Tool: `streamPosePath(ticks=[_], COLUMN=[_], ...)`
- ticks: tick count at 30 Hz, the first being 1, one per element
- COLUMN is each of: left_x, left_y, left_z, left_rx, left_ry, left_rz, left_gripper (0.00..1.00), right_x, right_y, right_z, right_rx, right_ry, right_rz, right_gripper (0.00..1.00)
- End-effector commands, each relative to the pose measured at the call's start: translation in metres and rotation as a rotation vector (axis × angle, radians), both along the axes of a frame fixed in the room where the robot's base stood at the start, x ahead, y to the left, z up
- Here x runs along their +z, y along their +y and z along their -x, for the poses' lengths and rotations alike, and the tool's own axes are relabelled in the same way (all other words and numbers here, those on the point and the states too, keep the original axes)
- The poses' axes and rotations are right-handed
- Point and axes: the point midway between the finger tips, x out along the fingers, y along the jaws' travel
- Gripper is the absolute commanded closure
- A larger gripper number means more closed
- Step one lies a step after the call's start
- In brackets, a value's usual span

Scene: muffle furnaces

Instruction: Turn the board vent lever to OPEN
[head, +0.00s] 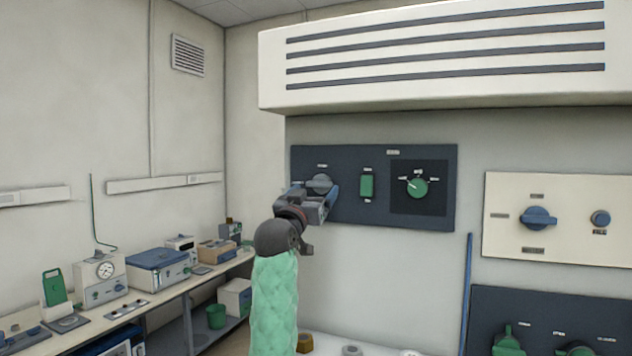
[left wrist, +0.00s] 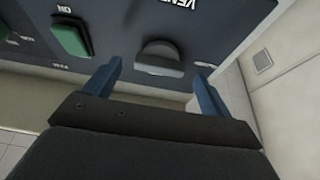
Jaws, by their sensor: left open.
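The dark blue board (head: 437,215) is on the wall under the cream hood. The vent lever (head: 320,183) is a grey rounded knob at the board's left end, partly hidden by my left gripper in the head view. In the left wrist view the grey lever (left wrist: 159,57) sits beyond and between the two blue fingers, with the letters "VEN" beside it. My left gripper (head: 322,203) is open in front of the board; it also shows in the left wrist view (left wrist: 155,85). I cannot tell whether the fingers touch the lever. My right gripper is not in view.
A green rocker switch (head: 367,185) and a green dial (head: 417,187) are on the same board to the right. A cream panel with a blue knob (head: 538,218) is further right. The hood (head: 440,60) overhangs the board. A bench with instruments (head: 160,268) runs along the left wall.

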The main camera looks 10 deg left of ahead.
Motion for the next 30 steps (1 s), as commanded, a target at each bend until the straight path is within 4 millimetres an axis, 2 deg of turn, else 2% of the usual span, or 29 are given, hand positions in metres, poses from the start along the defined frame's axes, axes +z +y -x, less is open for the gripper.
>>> streamPosePath(ticks=[1, 6, 17, 24, 30], left_x=[0.006, 0.008, 0.007, 0.007, 0.007], left_y=[-0.001, -0.003, -0.004, -0.004, -0.003], left_z=[-0.005, -0.016, -0.019, -0.019, -0.019], left_rx=[0.000, 0.000, 0.000, 0.000, 0.000], left_ry=[0.000, 0.000, 0.000, 0.000, -0.001], left_rz=[0.001, 0.001, 0.000, 0.000, -0.006], left_gripper=[0.16, 0.16, 0.16, 0.61, 0.61], right_x=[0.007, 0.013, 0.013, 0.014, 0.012], right_y=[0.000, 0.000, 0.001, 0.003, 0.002], right_z=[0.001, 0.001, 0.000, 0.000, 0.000], right_rx=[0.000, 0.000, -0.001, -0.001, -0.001], right_ry=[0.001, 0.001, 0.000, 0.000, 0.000], right_rz=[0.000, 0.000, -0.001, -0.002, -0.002], right_gripper=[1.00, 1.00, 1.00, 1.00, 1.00])
